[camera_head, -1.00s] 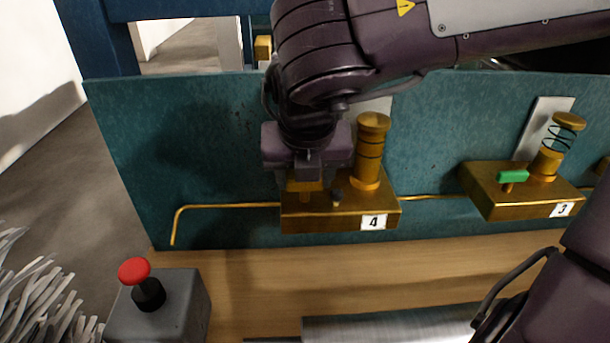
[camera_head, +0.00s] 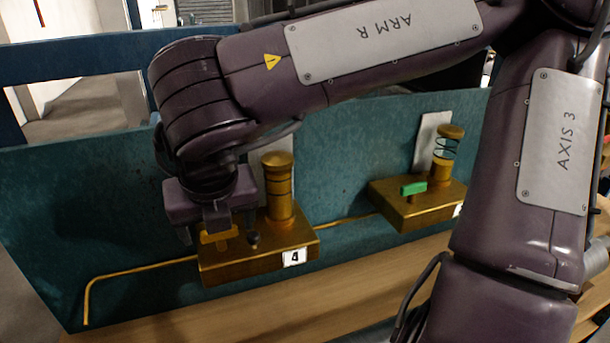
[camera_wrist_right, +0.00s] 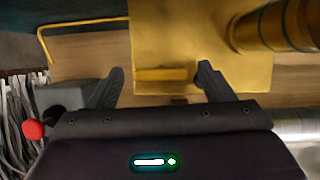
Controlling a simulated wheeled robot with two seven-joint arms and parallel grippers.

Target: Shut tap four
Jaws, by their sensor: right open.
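Tap four is a brass block (camera_head: 262,268) with a white "4" label (camera_head: 295,257) and a ribbed brass cylinder (camera_head: 279,190) standing on it. Its yellow bar handle (camera_head: 217,237) is at the block's left part, just below my right gripper (camera_head: 217,230). In the right wrist view the handle (camera_wrist_right: 165,74) lies between the two spread dark fingers of my right gripper (camera_wrist_right: 162,82), with gaps on both sides. The gripper is open and points down at the block. My left gripper is out of view.
Block 3 (camera_head: 415,207), with a green handle (camera_head: 413,188) and a spring under its cap, stands to the right. A brass pipe (camera_head: 140,271) runs along the teal back panel (camera_head: 90,220). The wrist view shows a red button (camera_wrist_right: 34,129) at left.

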